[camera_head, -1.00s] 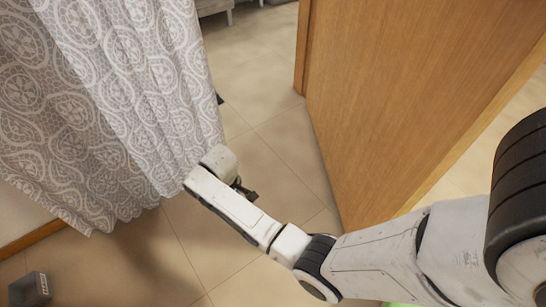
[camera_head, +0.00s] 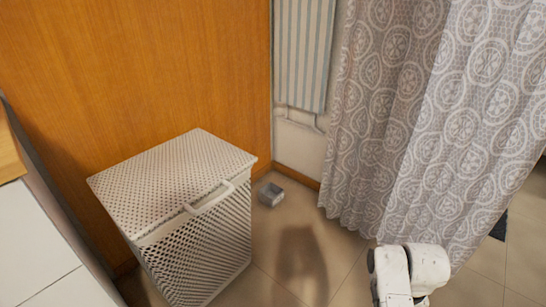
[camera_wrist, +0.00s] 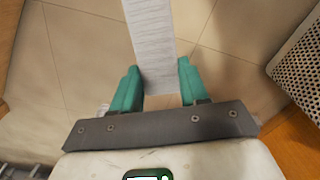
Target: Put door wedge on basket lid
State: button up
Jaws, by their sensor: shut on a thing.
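The basket lid (camera_head: 172,180) is the white perforated top of a tall laundry basket (camera_head: 205,245) at left centre in the head view. It lies flat and shut, and its top is bare. In the wrist view, my gripper (camera_wrist: 158,88) has its teal fingers on either side of a long pale, ribbed piece, which looks like the door wedge (camera_wrist: 152,45). The wedge points away from the gripper, over the tiled floor. The perforated basket (camera_wrist: 302,55) shows at the right edge there. In the head view, the end of my arm is low right, apart from the basket; the fingers and wedge are hidden.
A patterned curtain (camera_head: 400,120) hangs right of the basket. A small grey box (camera_head: 270,194) sits on the floor beside the basket. A wooden panel (camera_head: 140,80) stands behind it, and a white cabinet (camera_head: 35,240) is at the left edge. Tiled floor (camera_head: 300,250) lies between basket and arm.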

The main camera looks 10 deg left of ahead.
aim_at(162, 169)
jog(key=u, duration=1.3)
